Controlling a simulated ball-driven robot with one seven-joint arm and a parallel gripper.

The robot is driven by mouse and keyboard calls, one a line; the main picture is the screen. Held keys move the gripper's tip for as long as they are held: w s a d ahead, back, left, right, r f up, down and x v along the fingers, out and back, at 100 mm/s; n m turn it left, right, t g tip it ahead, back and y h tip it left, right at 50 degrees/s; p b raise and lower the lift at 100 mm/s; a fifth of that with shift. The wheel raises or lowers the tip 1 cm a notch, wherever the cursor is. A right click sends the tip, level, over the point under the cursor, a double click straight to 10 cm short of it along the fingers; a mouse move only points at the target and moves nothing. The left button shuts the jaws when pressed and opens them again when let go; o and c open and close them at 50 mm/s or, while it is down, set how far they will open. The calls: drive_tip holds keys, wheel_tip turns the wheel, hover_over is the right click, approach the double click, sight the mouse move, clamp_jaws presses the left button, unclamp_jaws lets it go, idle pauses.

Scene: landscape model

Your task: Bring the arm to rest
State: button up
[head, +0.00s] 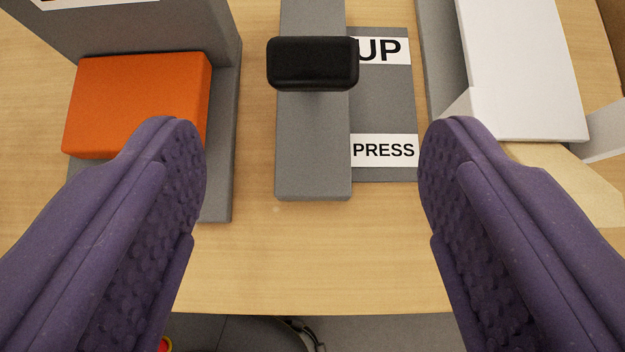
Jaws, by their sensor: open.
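My gripper (312,140) shows in the head view as two purple, textured fingers, one at the left and one at the right. The fingers are wide apart with nothing held between them. Between and beyond the fingertips, a black block-shaped handle (313,63) sits above a grey bar (312,165). The left fingertip overlaps the view of an orange block (140,100). The right fingertip shows beside a grey plate with a "PRESS" label (384,150). I cannot tell how high the fingers are above the table.
The light wooden table (310,260) is bare between the fingers, and its front edge crosses the lower picture. The orange block lies against a grey stand (222,150) at the left. A white panel (525,70) is at the upper right. Dark floor shows below the table edge.

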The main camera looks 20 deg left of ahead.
idle(0.3)
drive_tip(key=w+d+r+g+h, duration=0.1)
drive_tip(key=w+d+r+h, duration=0.15)
drive_tip(key=w+r, duration=0.4)
drive_tip(key=w+d+r+h, duration=0.25)
drive_tip(key=w+r, duration=0.25)
drive_tip(key=r, duration=0.3)
drive_tip(key=w+a+r+m+t+h, duration=0.1)
drive_tip(key=w+a+r, duration=0.15)
drive_tip(key=r, duration=0.85)
drive_tip(key=w+a+r+m+t, duration=0.1)
drive_tip(key=a+r, duration=0.3)
drive_tip(key=r, duration=0.7)
drive_tip(key=s+a+r+t+y, duration=0.1)
drive_tip(key=s+a+r, duration=0.3)
drive_tip(key=r, duration=0.5)
drive_tip(key=s+a+r+m+t+y, duration=0.1)
drive_tip(key=s+r, duration=0.4)
drive_tip(key=r, duration=0.5)
drive_tip(key=s+a+r+t, duration=0.2)
drive_tip(key=s+a+r, duration=0.3)
drive_tip(key=r, duration=0.5)
drive_tip(key=shift+a+m+t+y, duration=0.3)
drive_tip(key=shift+a+y, duration=0.1)
drive_tip(key=shift+a, duration=0.45)
drive_tip(key=shift+w+f, duration=0.1)
